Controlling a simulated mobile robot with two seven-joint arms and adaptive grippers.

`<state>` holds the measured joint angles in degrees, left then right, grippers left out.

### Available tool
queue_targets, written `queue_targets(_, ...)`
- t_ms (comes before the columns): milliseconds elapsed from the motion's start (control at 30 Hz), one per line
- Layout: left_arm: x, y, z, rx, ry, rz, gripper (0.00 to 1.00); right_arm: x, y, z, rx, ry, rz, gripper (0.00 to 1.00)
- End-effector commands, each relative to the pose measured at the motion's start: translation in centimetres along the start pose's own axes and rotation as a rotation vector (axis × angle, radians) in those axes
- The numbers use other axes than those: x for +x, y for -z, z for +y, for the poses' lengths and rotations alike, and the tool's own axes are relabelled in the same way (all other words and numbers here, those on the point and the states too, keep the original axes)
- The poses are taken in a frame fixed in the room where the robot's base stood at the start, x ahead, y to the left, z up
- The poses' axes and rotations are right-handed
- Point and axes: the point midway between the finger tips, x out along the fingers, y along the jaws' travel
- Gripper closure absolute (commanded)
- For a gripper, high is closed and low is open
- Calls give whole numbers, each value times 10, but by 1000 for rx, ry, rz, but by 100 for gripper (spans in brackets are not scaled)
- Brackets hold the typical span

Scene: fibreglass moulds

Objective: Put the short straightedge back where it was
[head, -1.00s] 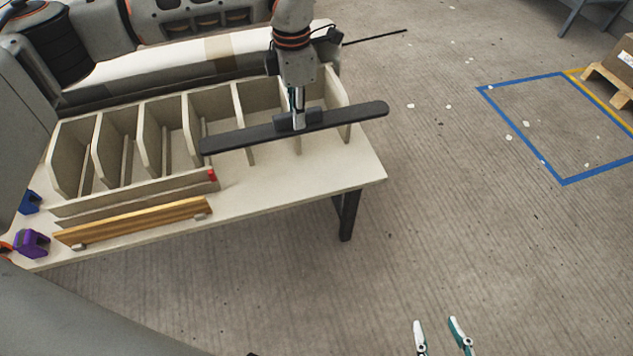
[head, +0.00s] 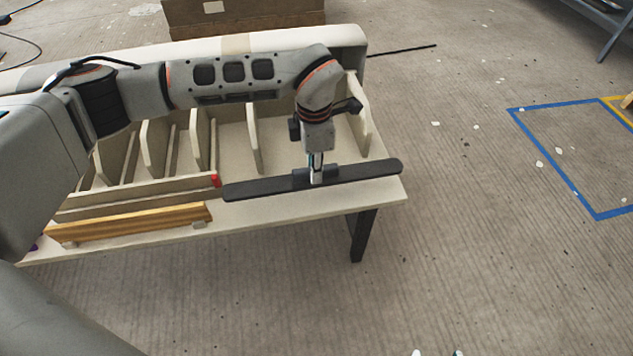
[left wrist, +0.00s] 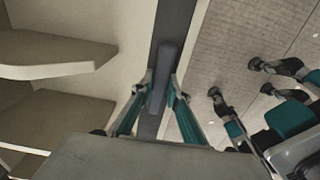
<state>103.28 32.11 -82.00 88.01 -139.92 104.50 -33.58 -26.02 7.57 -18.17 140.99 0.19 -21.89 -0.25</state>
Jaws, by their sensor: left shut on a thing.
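A dark straightedge (head: 255,188) with a raised grip block in its middle lies nearly level along the front right part of the table. My left gripper (head: 317,180) is shut on the grip block from above. In the left wrist view my left gripper's teal fingers (left wrist: 160,88) sit on both sides of the block, and the straightedge (left wrist: 175,25) runs away between them. I cannot tell whether it touches the tabletop. My right gripper (head: 437,353) shows only its two fingertips, apart, at the bottom edge of the head view.
A pale rack with upright dividers (head: 254,140) stands behind the straightedge. A yellow wooden straightedge (head: 130,222) and a pale bar with a red end (head: 216,181) lie to the left. A thin dark rod (head: 400,50) sticks out at the back right. Floor right of the table is open.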

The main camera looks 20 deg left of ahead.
Motion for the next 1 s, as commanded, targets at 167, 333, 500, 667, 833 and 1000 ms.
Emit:
queue_targets(167,29,1,-2,0,9,5,100,0,-9,-3,21,7,-12,60)
queue_targets(333,57,2,-3,0,10,6,100,1,0,-13,73,27,17,60)
queue_targets(500,54,0,0,1,0,0,100,4,14,-14,86,30,51,60)
queue_targets(667,53,0,0,0,-1,-1,100,4,14,-14,85,29,50,60)
queue_targets(833,56,0,0,1,0,0,68,3,10,-12,75,23,39,60)
queue_targets(1000,56,0,-1,1,1,1,68,3,8,-11,74,21,35,60)
